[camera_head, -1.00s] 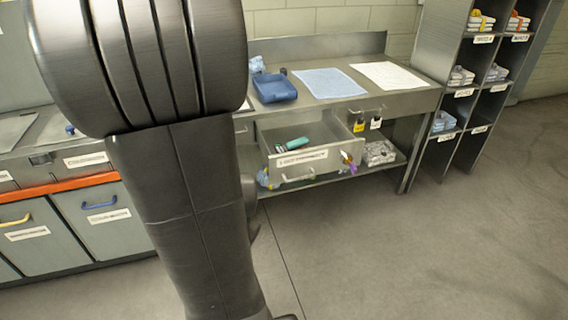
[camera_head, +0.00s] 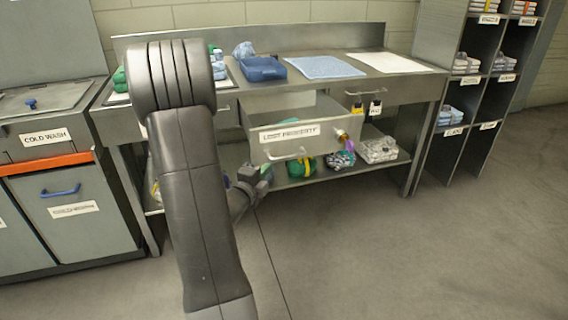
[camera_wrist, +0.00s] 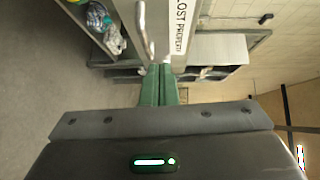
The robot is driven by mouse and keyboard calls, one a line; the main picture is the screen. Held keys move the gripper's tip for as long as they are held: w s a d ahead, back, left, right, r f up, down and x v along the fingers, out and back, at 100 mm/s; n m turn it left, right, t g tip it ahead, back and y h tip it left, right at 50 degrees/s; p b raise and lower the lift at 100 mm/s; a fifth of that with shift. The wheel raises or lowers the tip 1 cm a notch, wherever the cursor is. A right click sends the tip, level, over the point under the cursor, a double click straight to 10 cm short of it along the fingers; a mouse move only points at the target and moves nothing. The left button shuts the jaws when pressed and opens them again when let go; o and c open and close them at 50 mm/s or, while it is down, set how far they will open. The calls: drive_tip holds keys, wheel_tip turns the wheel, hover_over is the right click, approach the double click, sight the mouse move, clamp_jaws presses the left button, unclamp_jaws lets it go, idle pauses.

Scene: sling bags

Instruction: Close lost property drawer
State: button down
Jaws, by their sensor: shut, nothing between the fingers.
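The lost property drawer (camera_head: 322,134) stands pulled out below the steel table's top. Its front has a white label (camera_head: 290,132) and a bar handle (camera_head: 287,156). In the wrist view, the labelled drawer front (camera_wrist: 205,15) and the handle (camera_wrist: 146,30) lie just beyond the fingertips. My gripper (camera_wrist: 160,72) has green fingers side by side, shut and empty. In the head view my gripper (camera_head: 264,172) is low in front of the drawer, near its left end. Whether it touches the drawer I cannot tell.
The steel table (camera_head: 345,88) carries a blue tray (camera_head: 263,69) and cloths. Bundles and bags lie on its lower shelf (camera_head: 318,178). Cold wash bins (camera_head: 75,212) stand left and a cubby shelf (camera_head: 470,95) right. The floor in front is clear.

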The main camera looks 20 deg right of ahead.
drive_tip(key=d+h, duration=0.1)
approach(285, 143)
drive_tip(key=d, duration=0.3)
drive_tip(key=shift+s+d+m, duration=0.15)
drive_tip(key=shift+d+m, duration=0.2)
drive_tip(key=shift+m, duration=0.05)
drive_tip(key=w, duration=0.3)
drive_tip(key=shift+w+d, duration=0.1)
drive_tip(key=shift+w, duration=0.7)
drive_tip(key=shift+w+b, duration=0.1)
drive_tip(key=shift+b, duration=0.2)
